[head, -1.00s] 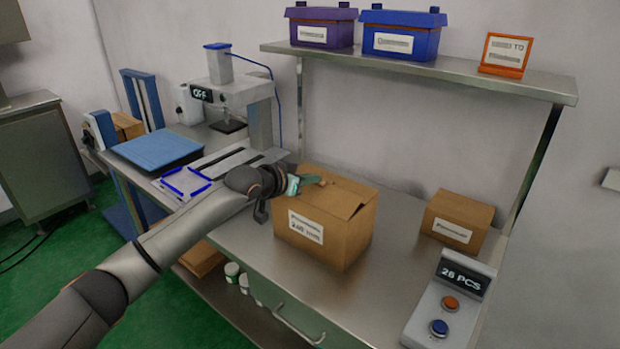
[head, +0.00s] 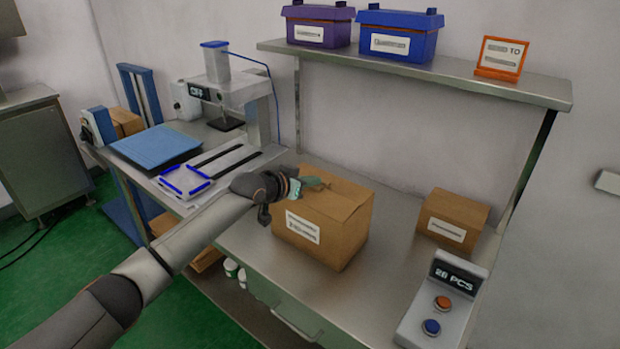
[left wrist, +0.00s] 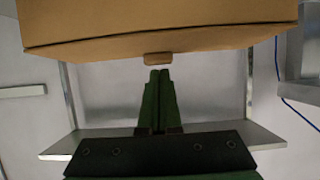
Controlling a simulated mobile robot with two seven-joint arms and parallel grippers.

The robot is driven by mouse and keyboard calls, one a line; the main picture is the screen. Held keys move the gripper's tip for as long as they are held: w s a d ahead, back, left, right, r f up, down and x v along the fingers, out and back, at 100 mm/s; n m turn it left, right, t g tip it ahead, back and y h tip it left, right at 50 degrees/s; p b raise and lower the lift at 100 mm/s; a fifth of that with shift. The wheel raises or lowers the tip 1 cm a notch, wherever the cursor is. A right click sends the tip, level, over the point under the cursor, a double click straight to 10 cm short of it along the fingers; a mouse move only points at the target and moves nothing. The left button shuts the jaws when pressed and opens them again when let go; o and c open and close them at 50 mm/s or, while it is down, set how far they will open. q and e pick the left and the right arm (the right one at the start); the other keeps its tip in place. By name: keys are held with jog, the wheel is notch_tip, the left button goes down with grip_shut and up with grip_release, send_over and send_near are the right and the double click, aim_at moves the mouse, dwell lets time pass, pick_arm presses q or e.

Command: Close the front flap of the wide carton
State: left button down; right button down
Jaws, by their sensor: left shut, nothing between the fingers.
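The wide carton (head: 345,244) is brown, with a white label on its front, and stands on the steel bench. Its top panel (head: 345,203) lies nearly flat, with a seam near the right front corner. My left gripper (head: 322,184) is over the carton's top at the left, with its fingers shut and empty. The wrist hides part of the top's left edge. In the left wrist view the shut green fingers (left wrist: 159,88) point at a small tab on the carton's edge (left wrist: 200,42). I cannot tell whether they touch it. My right gripper is not in view.
A smaller carton (head: 453,220) stands to the right, and a counter box with two buttons (head: 440,305) is at the front right. A press (head: 228,90) and a blue platform (head: 155,146) are at the left. A shelf (head: 430,72) overhangs the back.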

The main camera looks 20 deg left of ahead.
pick_arm(q)
jog(key=shift+s+a+r+p, duration=0.2)
jog(key=shift+s+a+p, duration=0.05)
jog(key=shift+s+p, duration=0.3)
jog(key=shift+r+p, duration=0.3)
jog(key=shift+p, duration=0.1)
notch_tip(320, 180, up, 4)
jog(key=p, duration=0.3)
jog(key=shift+s+a+b, duration=0.25)
jog(key=shift+s+b, duration=0.05)
jog(key=shift+s, duration=0.3)
jog(key=s+a+r, duration=0.2)
jog(key=s+r, duration=0.3)
jog(key=s, duration=0.1)
jog(key=t+h+b, duration=0.1)
jog(key=t+b, duration=0.2)
jog(key=b, duration=0.8)
send_over(308, 198)
notch_tip(308, 198, down, 6)
jog(key=shift+f, duration=0.25)
jog(key=f, duration=0.3)
jog(key=shift+w+f, duration=0.1)
jog(key=shift+w, duration=0.25)
jog(key=shift+f, duration=0.45)
